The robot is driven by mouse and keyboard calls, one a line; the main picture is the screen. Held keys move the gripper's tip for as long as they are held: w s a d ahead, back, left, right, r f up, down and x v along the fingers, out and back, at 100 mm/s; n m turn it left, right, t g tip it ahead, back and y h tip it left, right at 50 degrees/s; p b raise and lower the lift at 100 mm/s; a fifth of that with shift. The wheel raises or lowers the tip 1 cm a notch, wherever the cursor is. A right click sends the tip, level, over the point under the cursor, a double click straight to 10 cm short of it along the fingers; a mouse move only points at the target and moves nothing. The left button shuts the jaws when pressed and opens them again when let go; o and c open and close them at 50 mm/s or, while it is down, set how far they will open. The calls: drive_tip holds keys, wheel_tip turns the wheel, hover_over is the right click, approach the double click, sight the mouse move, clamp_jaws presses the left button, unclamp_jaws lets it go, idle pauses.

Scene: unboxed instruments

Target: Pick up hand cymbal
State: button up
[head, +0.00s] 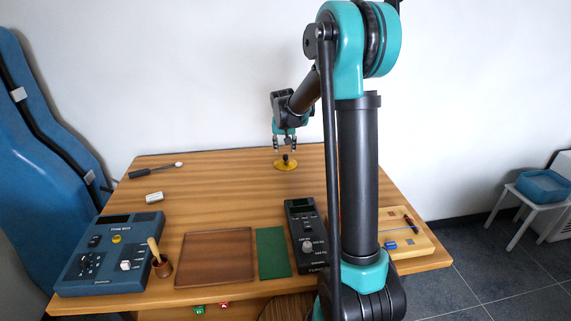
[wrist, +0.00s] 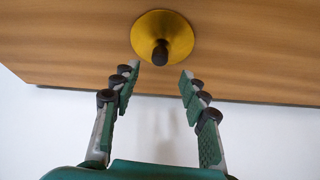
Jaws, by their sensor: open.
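The hand cymbal (head: 280,166) is a small yellow disc with a dark upright knob in its middle. It lies on the wooden table near the back edge. In the wrist view the cymbal (wrist: 146,27) is at the top centre, its dark knob toward the gripper. My gripper (head: 285,148) is just above the cymbal in the head view. In the wrist view my gripper (wrist: 159,72) is open and empty, its two fingers apart on either side of the line to the knob. The fingertips look clear of the cymbal.
The table around the cymbal is clear.

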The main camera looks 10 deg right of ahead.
sight(286, 155)
drive_tip(key=shift+s+x, duration=0.15)
drive_tip(key=shift+x, duration=1.3)
drive_tip(key=shift+s+x, duration=0.1)
drive_tip(key=shift+x, duration=1.35)
drive_tip(key=shift+f, duration=0.1)
drive_tip(key=shift+s, duration=0.1)
clamp_jaws()
